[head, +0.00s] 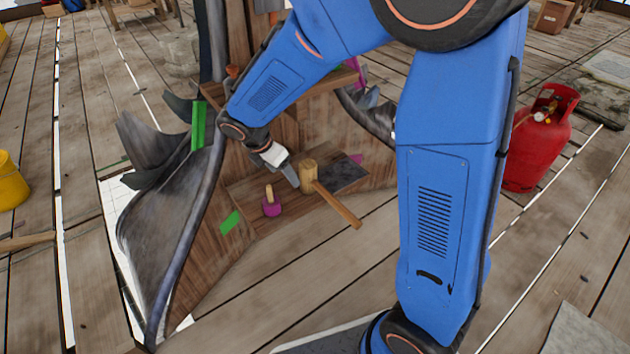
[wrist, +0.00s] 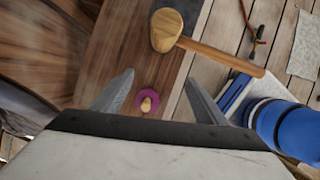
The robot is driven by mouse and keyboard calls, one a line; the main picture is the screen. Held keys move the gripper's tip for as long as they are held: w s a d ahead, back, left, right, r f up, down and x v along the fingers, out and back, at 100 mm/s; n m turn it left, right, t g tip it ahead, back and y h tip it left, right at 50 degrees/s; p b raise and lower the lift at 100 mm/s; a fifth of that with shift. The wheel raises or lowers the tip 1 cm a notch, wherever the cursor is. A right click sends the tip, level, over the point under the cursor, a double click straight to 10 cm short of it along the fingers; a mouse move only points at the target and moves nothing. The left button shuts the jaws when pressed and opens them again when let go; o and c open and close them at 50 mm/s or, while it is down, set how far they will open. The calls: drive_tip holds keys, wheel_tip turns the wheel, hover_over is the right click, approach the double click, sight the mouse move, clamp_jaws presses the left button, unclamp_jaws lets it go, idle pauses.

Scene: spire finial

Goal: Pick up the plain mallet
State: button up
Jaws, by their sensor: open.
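The plain mallet (head: 309,176) has a pale wooden head and a wooden handle. In the head view it rests at the wooden ledge (head: 245,196) of the spire, its handle sticking out past the front edge toward the lower right. In the wrist view the mallet (wrist: 166,30) lies at the top, beyond my fingertips, handle pointing right. My gripper (head: 290,174) is open and empty, just left of the mallet head in the head view. In the wrist view its two fingers (wrist: 158,85) are spread, with a small magenta-based peg (wrist: 147,103) showing between them.
The magenta-based peg (head: 271,204) stands on the ledge left of the mallet. A dark flat plate (head: 343,177) lies behind the mallet. Green patches (head: 230,222) mark the wood. A red gas cylinder (head: 540,140) stands at right and a yellow bucket (head: 10,182) at left.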

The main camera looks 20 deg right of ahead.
sight(308, 164)
drive_tip(key=w+d, duration=0.1)
drive_tip(key=d, duration=0.1)
drive_tip(key=w+d, duration=0.2)
drive_tip(key=d, duration=0.1)
drive_tip(key=w+d, duration=0.1)
drive_tip(key=d, duration=0.1)
drive_tip(key=shift+w+d, duration=0.2)
drive_tip(key=shift+d, duration=0.1)
drive_tip(key=shift+w+d+f, duration=0.1)
drive_tip(key=shift+d+f, duration=0.1)
drive_tip(key=shift+d, duration=0.1)
drive_tip(key=shift+x, duration=2.3)
drive_tip(key=c, duration=1.2)
drive_tip(key=shift+a+r, duration=0.1)
drive_tip(key=shift+r, duration=0.05)
